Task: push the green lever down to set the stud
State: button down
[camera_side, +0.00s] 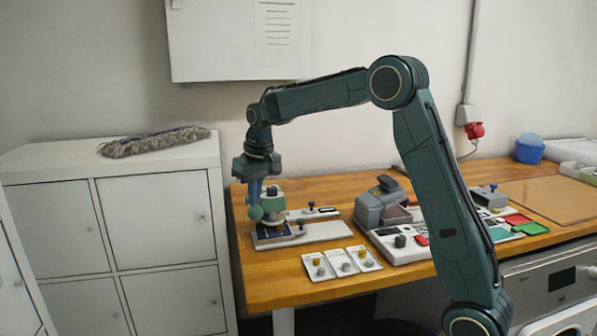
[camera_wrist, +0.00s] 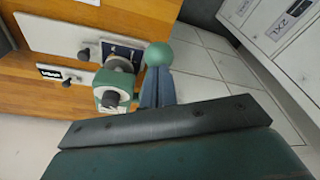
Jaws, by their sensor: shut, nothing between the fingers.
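The green ball knob of the lever (camera_side: 255,212) is at the left side of the small green and cream press (camera_side: 273,203), near the table's left end. In the wrist view the knob (camera_wrist: 158,54) shows just past my fingertips, beside the press (camera_wrist: 113,90). My gripper (camera_side: 254,196) points down with its fingers shut and empty, right over the knob. I cannot tell whether the fingertips touch it. A dark blue piece (camera_side: 268,234) lies under the press on a pale base plate (camera_side: 320,232). The stud itself is not clear to see.
Several small cards with knobs (camera_side: 342,263) lie in front of the plate. A grey machine (camera_side: 380,205) stands to the right, with red and green trays (camera_side: 530,228) beyond. A white cabinet (camera_side: 110,220) stands left of the wooden table (camera_side: 290,290).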

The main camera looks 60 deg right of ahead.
jog(key=shift+s+a+f, duration=0.1)
jog(key=shift+f, duration=0.75)
dwell(0.4)
notch_tip(320, 180, up, 13)
dwell(2.2)
jog(key=shift+r, duration=0.1)
jog(key=s+a+r+n+t, duration=0.1)
jog(key=s+a, duration=0.3)
jog(key=s, duration=0.4)
jog(key=s+a+r+n+t, duration=0.1)
jog(key=s+a, duration=0.3)
jog(key=s, duration=0.4)
jog(key=s+a+f, duration=0.1)
jog(key=s+f, duration=0.4)
jog(key=s, duration=0.3)
jog(key=s+a+f+n+t, duration=0.1)
jog(key=s+f, duration=0.3)
jog(key=s, duration=0.4)
jog(key=shift+s+a+f+y, duration=0.15)
jog(key=shift+a+f+y, duration=0.2)
jog(key=shift+a, duration=0.4)
